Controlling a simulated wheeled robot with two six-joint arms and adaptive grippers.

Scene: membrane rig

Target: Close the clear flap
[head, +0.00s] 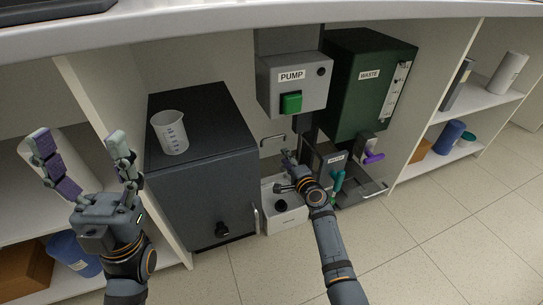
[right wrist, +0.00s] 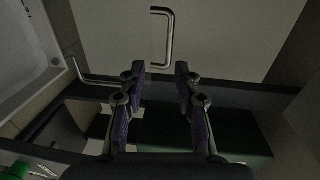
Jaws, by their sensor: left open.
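I cannot make out the outline of the clear flap. A metal bar handle (head: 272,138) shows below the pump box, and another (head: 375,191) lies low at the right; I cannot tell which belongs to the flap. My right gripper (head: 287,160) is in the rig below the pump, close to the first handle. In the right wrist view its two purple-padded fingers (right wrist: 160,85) stand apart with nothing between them. A U-shaped metal handle (right wrist: 167,38) is just beyond the fingertips, apart from them. My left gripper (head: 83,148) is open and empty at the left.
The pump box (head: 290,85) has a green button (head: 291,103). A dark green waste tank (head: 362,85) hangs right of it. A beaker (head: 170,132) stands on the dark cabinet (head: 205,165). A white box (head: 285,215) is below my right gripper. The floor in front is clear.

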